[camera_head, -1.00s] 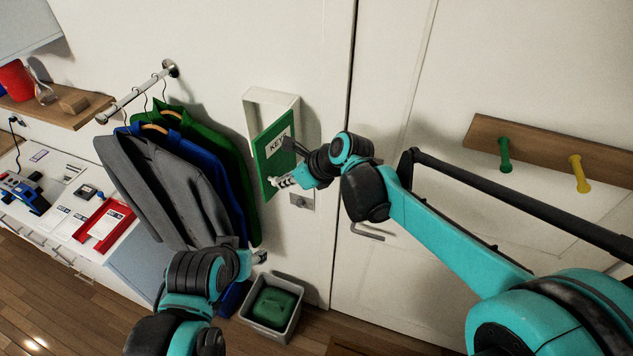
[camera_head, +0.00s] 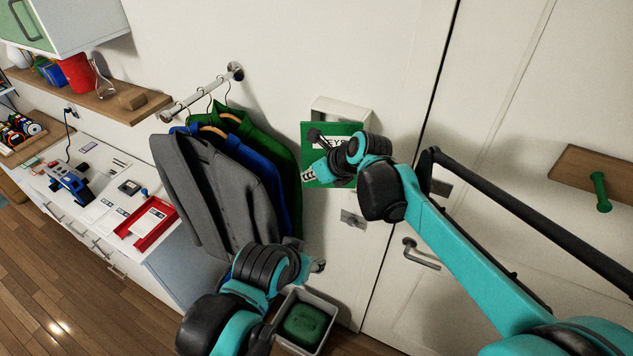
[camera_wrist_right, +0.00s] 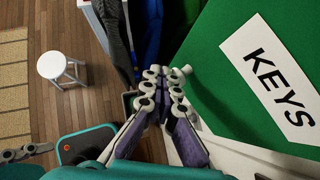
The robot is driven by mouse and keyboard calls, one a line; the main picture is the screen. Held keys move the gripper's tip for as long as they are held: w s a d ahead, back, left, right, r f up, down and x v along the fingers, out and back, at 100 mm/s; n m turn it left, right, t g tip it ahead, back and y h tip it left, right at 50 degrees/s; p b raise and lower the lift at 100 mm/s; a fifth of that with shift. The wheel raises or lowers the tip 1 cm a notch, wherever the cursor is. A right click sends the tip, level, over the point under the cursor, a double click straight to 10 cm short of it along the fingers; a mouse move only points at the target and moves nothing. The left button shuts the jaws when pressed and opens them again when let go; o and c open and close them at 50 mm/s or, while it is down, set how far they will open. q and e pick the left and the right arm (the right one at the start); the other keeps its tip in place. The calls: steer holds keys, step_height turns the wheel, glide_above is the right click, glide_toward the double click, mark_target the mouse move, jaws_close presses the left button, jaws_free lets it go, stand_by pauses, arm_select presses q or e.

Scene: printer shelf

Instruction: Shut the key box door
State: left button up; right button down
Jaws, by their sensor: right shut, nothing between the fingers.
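The key box (camera_head: 340,106) is a white box on the wall. Its green door (camera_head: 343,128) bears a white KEYS label and stands a little off the box, the box's top rim showing above it. My right gripper (camera_head: 308,174) is shut and empty at the door's lower left. In the right wrist view the shut fingertips (camera_wrist_right: 178,74) are beside the green door panel (camera_wrist_right: 215,65) with its KEYS label (camera_wrist_right: 270,82); contact is not clear. My left gripper (camera_head: 318,266) is low, below the coats, mostly hidden by its own wrist.
Coats (camera_head: 215,185) hang on a rail left of the box. A bin (camera_head: 303,321) with a green item stands on the floor below. A door with a handle (camera_head: 421,256) is to the right. A wooden shelf (camera_head: 120,103) is at the left.

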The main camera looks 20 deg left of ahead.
mark_target(308, 159)
steer(key=shift+w+a, duration=0.55)
steer(key=shift+w, duration=0.2)
steer(key=shift+w+a, duration=0.55)
steer(key=shift+w, duration=0.15)
steer(key=shift+w+a+b, duration=0.15)
steer(key=shift+w+a, duration=0.05)
steer(key=shift+w, duration=0.25)
steer(key=shift+w+a+b, duration=0.15)
steer(key=shift+w+a, duration=0.05)
steer(key=shift+w, duration=0.35)
